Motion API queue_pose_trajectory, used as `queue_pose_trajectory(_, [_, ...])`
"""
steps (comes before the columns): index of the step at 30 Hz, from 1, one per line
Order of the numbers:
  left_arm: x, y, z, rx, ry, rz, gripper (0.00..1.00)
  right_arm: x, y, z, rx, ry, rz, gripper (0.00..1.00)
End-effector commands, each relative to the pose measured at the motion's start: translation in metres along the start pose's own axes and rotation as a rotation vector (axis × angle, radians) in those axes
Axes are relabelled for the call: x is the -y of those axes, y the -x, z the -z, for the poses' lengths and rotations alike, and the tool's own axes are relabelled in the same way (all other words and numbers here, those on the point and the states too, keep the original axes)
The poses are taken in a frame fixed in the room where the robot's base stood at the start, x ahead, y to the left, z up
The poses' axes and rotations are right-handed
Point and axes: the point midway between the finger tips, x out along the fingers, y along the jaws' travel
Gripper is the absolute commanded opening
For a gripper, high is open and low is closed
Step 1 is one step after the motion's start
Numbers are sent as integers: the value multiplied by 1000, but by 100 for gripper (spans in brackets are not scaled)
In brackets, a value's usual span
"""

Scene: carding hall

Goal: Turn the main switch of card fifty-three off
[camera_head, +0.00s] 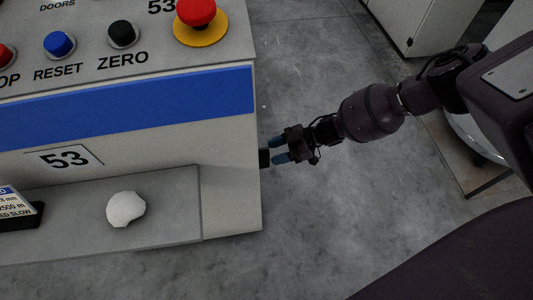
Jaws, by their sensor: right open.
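My left gripper is not in view.
A red button on a yellow disc (185,33), a blue RESET button (59,45) and a black ZERO button (123,34) sit on the panel. A white lump (126,209) lies on the ledge (175,222). Grey floor (310,225) is clear below my right gripper.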

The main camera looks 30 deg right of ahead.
Motion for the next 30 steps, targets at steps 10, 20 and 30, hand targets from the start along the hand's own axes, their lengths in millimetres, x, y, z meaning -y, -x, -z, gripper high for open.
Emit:
queue_pose_trajectory(10, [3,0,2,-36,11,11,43,1,-30,-1,0,-2,0,49])
queue_pose_trajectory(20, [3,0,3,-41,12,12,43,0,-31,0,0,0,0,43])
queue_pose_trajectory(30, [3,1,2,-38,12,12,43,0,-31,0,0,0,0,0])
